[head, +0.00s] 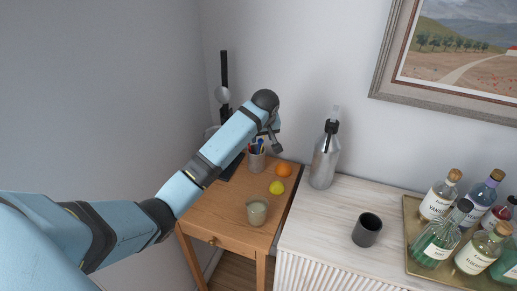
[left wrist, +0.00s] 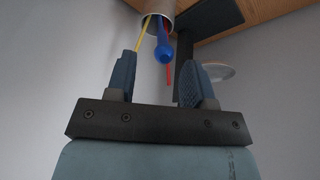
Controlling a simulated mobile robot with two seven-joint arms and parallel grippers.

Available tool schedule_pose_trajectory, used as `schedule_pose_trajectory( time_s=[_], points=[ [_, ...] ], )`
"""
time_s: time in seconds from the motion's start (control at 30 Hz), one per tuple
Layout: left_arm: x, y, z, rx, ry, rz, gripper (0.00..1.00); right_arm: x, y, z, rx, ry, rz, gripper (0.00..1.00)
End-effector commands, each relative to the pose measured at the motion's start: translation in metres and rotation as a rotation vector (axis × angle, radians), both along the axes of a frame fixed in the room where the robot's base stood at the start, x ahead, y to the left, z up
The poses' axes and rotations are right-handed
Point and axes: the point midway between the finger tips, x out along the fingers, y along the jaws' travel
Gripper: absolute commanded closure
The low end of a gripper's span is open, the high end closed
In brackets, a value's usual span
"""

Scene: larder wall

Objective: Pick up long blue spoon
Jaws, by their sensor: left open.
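The long blue spoon (left wrist: 162,48) stands in a light-coloured cup (left wrist: 153,7) with a yellow stick and a red stick. My left gripper (head: 274,138) is above the cup. In the left wrist view its two fingers (left wrist: 158,62) are apart, and the blue spoon's end appears between them, not visibly gripped. My right gripper is not in view.
The wooden table (head: 230,207) also holds an orange (head: 284,170), a yellow lemon (head: 277,187), a pale green glass (head: 256,211) and a dark stand at the back. A silver bottle (head: 324,160), dark cup (head: 367,230) and tray of bottles occupy the white cabinet (head: 318,228).

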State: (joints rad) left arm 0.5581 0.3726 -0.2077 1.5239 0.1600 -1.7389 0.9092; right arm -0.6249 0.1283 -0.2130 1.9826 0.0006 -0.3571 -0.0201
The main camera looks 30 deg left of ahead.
Motion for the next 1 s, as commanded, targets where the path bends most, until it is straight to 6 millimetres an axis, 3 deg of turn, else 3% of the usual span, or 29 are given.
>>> schedule_pose_trajectory(
  time_s=[0.27, 0.5, 0.8, 1.0],
  points=[
    [0.006, 0.009, -0.019, 0.001, 0.002, 0.001, 0.52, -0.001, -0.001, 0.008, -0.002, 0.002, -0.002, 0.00],
    [0.015, 0.018, -0.050, -0.001, 0.001, 0.000, 0.52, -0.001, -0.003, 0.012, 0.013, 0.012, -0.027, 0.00],
    [0.017, 0.020, -0.056, -0.001, -0.001, 0.000, 0.52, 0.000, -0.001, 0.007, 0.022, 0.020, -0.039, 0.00],
    [0.016, 0.020, -0.056, -0.001, -0.001, 0.000, 0.98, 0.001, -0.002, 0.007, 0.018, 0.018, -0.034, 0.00]
  ],
)
